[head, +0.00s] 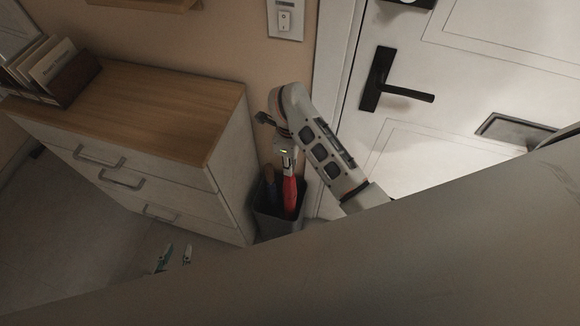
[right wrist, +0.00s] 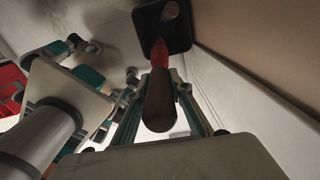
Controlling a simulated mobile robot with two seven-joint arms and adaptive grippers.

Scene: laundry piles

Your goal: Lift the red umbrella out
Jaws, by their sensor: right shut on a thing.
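The red umbrella (head: 290,194) stands nearly upright in a dark bin (head: 279,226) between the dresser and the door; its lower end is hidden inside. My right gripper (head: 287,158) is above the bin, shut on the umbrella's handle. In the right wrist view the brown handle (right wrist: 160,105) lies between its fingers (right wrist: 160,88), with the red cloth beyond it and the dark bin (right wrist: 184,40) behind. My left gripper (head: 176,252) is low in front of the dresser, its two fingertips apart and nothing between them.
A second, dark umbrella (head: 269,184) stands in the bin, left of the red one. The wood-topped dresser (head: 160,105) is close on the left. A white door with a black handle (head: 400,92) is on the right. The floor before the dresser is clear.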

